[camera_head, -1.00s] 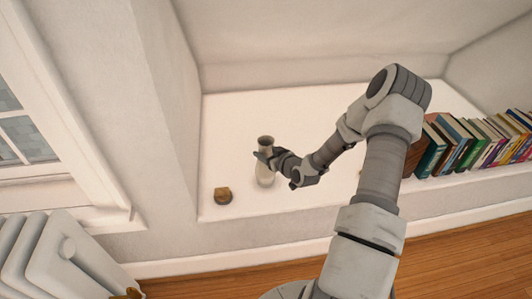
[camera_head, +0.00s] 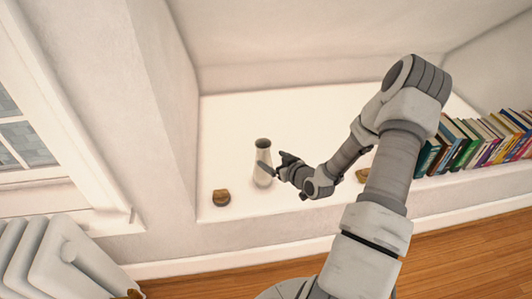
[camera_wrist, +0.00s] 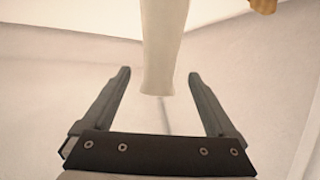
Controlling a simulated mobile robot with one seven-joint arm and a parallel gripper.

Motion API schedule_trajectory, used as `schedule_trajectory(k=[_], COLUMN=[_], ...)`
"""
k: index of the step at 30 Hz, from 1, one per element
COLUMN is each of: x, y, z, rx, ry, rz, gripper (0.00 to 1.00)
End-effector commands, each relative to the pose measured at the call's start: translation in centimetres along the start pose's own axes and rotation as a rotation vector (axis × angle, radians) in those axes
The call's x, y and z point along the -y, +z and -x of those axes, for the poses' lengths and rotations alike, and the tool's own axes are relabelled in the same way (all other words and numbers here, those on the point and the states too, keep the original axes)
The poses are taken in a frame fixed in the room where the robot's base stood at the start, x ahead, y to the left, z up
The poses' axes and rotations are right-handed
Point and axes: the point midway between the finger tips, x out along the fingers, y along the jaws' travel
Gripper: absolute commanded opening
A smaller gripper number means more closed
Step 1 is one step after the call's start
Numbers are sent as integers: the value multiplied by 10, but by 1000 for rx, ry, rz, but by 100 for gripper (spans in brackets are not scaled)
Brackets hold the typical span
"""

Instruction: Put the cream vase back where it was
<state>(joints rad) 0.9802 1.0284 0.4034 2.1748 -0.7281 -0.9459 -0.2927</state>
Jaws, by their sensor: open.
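The cream vase (camera_head: 262,172) stands upright on the white ledge (camera_head: 232,120), towards its left end, with a dark opening at the top. My gripper (camera_head: 273,163) is just to the right of the vase, its fingers pointing left at the vase's upper body. In the wrist view the vase (camera_wrist: 163,45) shows between and beyond the two spread fingers of my gripper (camera_wrist: 158,75). The fingers are open with nothing between them that I can see gripped. Part of one finger overlaps the vase in the head view.
A small brown object (camera_head: 221,197) sits on the ledge left of the vase. Another brown object (camera_head: 363,175) is partly behind my arm. A row of books (camera_head: 475,143) fills the right end. A radiator (camera_head: 60,255) stands below the window at left.

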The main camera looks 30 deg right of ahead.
Motion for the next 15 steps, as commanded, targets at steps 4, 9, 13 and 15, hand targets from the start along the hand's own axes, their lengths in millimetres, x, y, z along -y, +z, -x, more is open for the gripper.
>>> schedule_trajectory(k=[4,9,13,15], x=[-1,-1,0,0], y=[-2,-1,0,0], z=[30,47,51,51], rx=[1,0,0,0], ry=[3,2,1,1], rz=[-1,0,0,0], gripper=[92,92,92,92])
